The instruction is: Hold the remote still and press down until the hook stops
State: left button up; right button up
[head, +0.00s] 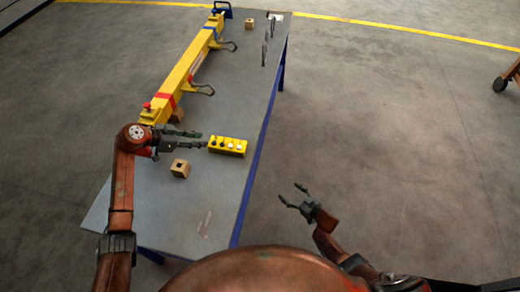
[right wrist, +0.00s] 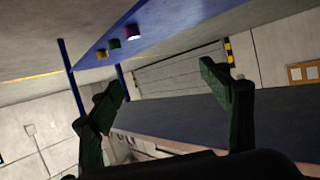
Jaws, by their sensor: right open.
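The yellow remote (head: 232,147) with dark and white buttons lies on the grey table near its right edge. My left gripper (head: 202,140) is at the remote's left end, its fingers apart; contact with the remote is unclear. My right gripper (head: 290,192) is open and empty, off the table to the right, below the remote in the picture. Its spread fingers also show in the right wrist view (right wrist: 163,80). Two dark hooks, a far one (head: 229,46) and a near one (head: 203,90), hang from the yellow beam (head: 181,78).
The grey table (head: 220,195) has a blue edge. A wooden block with a dark hole (head: 180,168) sits left of the remote; another block (head: 249,24) is at the far end. Thin dark upright objects (head: 266,50) stand nearby. Open floor lies right of the table.

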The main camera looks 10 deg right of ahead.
jog(key=w+a+r+n+y, duration=0.2)
jog(key=w+a+r+y, duration=0.15)
jog(key=r, duration=0.45)
jog(key=w+a+r+n+y, duration=0.25)
jog(key=w+a+r, duration=0.25)
jog(key=r, duration=0.3)
jog(key=n+g+y, duration=0.4)
jog(key=g, duration=0.1)
send_near(246, 147)
jog(key=x, duration=0.4)
jog(key=shift+w+a, duration=0.1)
jog(key=shift+w, duration=0.15)
jog(key=x, duration=0.7)
jog(key=shift+a+f, duration=0.1)
jog(key=shift+a, duration=0.1)
jog(key=shift+s, duration=0.1)
jog(key=c, duration=1.6)
pick_arm(q)
grip_shut()
